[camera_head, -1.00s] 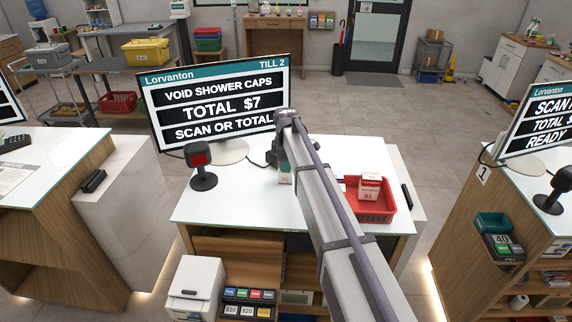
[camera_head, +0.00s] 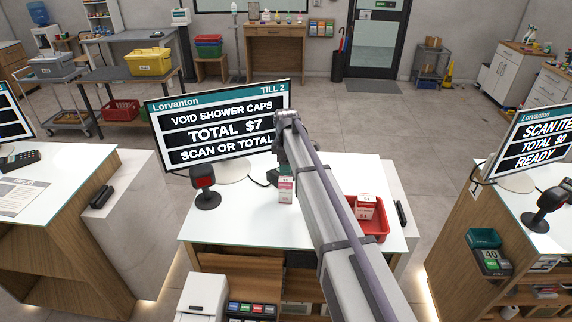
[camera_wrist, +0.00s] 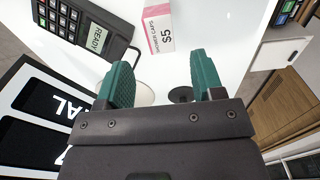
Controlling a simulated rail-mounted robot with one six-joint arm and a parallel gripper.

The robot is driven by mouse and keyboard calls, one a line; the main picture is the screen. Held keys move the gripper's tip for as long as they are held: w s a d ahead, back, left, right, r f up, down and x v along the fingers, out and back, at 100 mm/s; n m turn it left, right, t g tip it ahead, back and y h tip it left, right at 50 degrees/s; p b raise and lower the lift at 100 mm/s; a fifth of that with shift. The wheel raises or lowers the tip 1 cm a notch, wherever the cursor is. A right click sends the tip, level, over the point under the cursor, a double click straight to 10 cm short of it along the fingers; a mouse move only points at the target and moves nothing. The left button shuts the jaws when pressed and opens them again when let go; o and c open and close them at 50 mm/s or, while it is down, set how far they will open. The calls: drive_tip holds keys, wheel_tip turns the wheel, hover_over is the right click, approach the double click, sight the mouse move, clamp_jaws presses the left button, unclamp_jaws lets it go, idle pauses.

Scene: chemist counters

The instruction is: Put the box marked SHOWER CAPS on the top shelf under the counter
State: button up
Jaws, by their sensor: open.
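My arm hides much of the gripper in the head view. The shelf space under the counter (camera_head: 225,262) shows as a wooden opening below the counter's near edge, partly hidden by my arm.
A till screen (camera_head: 220,125) and a scanner (camera_head: 204,188) stand left of the box. A red basket (camera_head: 378,227) holding another box is at the right. A card terminal (camera_wrist: 75,30) is left of the box in the wrist view. A white unit (camera_head: 203,297) stands before the shelves.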

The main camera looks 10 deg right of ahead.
drive_tip(key=s+d+r+m, duration=0.1)
drive_tip(key=s+m, duration=0.6)
drive_tip(key=s, duration=1)
drive_tip(key=s+d+r+m+p, duration=0.1)
drive_tip(key=s+m, duration=0.7)
drive_tip(key=s, duration=1)
drive_tip(key=shift+s+d+r, duration=0.3)
drive_tip(key=shift+d+r, duration=0.25)
drive_tip(key=shift+d, duration=0.5)
drive_tip(key=shift+o, duration=0.6)
drive_tip(key=shift+w, duration=0.2)
drive_tip(key=o, duration=0.3)
drive_tip(key=shift+o, duration=0.2)
drive_tip(key=shift+w+f, duration=0.1)
